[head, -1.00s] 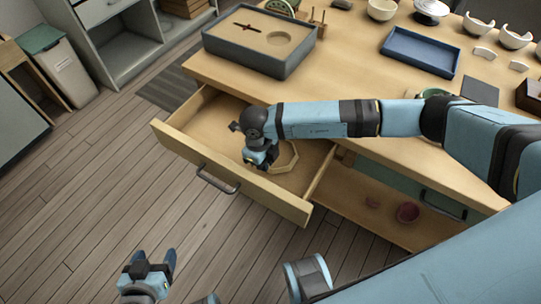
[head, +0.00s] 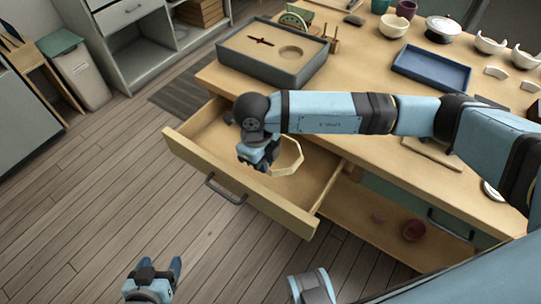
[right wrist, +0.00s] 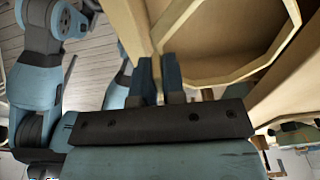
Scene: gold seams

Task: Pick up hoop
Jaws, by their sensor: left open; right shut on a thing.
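The hoop (head: 291,158) is a pale wooden polygonal ring. In the head view it is tilted at the open drawer, beside my right gripper (head: 262,166). In the right wrist view the hoop (right wrist: 268,66) extends up and right from the fingertips. My right gripper (right wrist: 158,72) is shut on the hoop's edge, with its blue fingers close together. My left gripper (head: 157,272) is open and empty over the floor at the lower left, well away from the drawer.
The open drawer (head: 240,200) juts from the workbench (head: 365,130). On top stand a grey tray box (head: 262,68), a blue tray (head: 432,68) and several bowls.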

